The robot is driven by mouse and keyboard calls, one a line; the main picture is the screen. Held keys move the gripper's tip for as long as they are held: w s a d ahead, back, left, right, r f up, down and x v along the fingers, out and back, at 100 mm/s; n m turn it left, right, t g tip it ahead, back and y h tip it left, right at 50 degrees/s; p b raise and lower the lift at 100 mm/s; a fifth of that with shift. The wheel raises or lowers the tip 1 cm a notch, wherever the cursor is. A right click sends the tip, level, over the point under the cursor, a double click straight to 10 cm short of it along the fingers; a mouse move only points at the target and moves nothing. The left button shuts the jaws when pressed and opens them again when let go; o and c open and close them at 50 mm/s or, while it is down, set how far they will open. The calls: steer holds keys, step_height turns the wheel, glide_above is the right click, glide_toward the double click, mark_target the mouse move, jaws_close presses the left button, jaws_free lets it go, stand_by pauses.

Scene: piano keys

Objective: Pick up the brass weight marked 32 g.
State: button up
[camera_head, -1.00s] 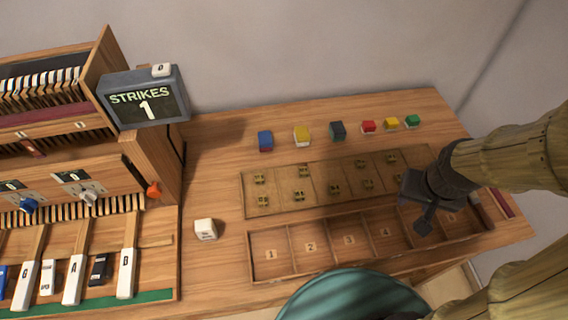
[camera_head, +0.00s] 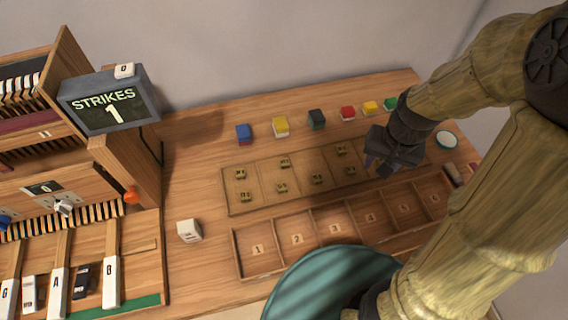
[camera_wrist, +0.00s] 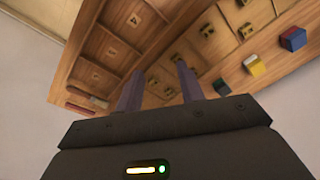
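Several small brass weights stand on a shallow wooden tray (camera_head: 233,207) in the head view.
A wooden box with numbered compartments (camera_head: 297,240) lies in front of the tray. Coloured blocks, including a blue one (camera_head: 244,134), line the back. A white cube (camera_head: 189,230) stands left. A round white-topped thing (camera_head: 446,139) is at right. A piano-like cabinet with a STRIKES sign (camera_head: 110,101) stands left.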

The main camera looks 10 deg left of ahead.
steer(key=w+a+f+m+g+y, duration=0.2)
steer(key=w+f+m+y, duration=0.1)
steer(key=w+f, duration=0.1)
steer(key=w+a+f+m+g+y+b, duration=0.1)
steer(key=w+a+f+m+g+y, duration=0.1)
steer(key=w, duration=0.5)
steer(key=w+a+f+m+g+y+b, duration=0.1)
steer(key=w+a+f+m+g+y, duration=0.1)
steer(key=w+f+m+y, duration=0.4)
steer(key=shift+a+f, duration=0.35)
steer(key=shift+f, duration=0.25)
steer(key=shift+a+f, duration=0.35)
steer(key=shift+f, duration=0.25)
steer(key=shift+w+f+m+y, duration=0.15)
steer(key=shift+w+m+y, duration=0.15)
steer(key=shift+w+y, duration=0.25)
steer(key=shift+s, duration=0.1)
steer(key=shift+a, duration=0.1)
steer(key=b, duration=0.3)
glide_toward(288, 160)
steer(key=x, duration=0.4)
steer(key=shift+f, duration=0.1)
steer(key=shift+a, duration=0.1)
